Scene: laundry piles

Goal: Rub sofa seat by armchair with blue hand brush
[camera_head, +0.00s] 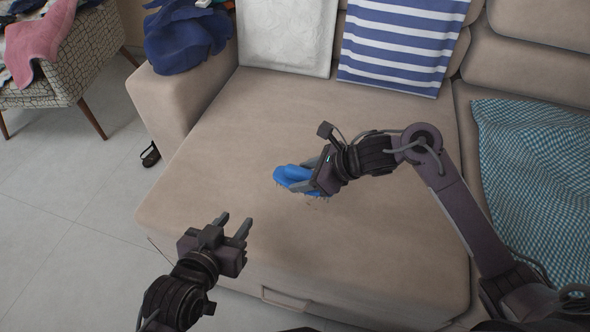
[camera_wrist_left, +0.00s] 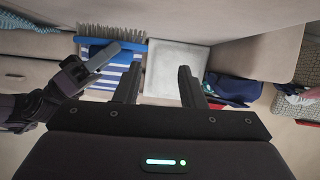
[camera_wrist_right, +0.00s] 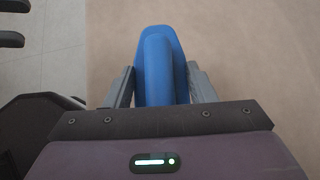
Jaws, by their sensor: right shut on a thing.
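The blue hand brush (camera_head: 291,176) is held in my right gripper (camera_head: 312,172), whose fingers are shut on its handle, as the right wrist view (camera_wrist_right: 160,70) shows. It is over the middle of the beige sofa seat (camera_head: 260,120) nearest the armchair. In the left wrist view the brush's bristles (camera_wrist_left: 110,31) face the seat, very close to it; I cannot tell whether they touch. A few small dark specks lie on the seat beside the brush. My left gripper (camera_head: 235,225) is open and empty above the seat's front left part. The patterned armchair (camera_head: 70,70) stands at the upper left.
A white cushion (camera_head: 285,35) and a blue-and-white striped cushion (camera_head: 400,40) lean on the sofa back. Dark blue cloth (camera_head: 185,40) lies on the left armrest (camera_head: 180,100). A teal checked cloth (camera_head: 535,160) covers the right seat. The seat left of the brush is clear.

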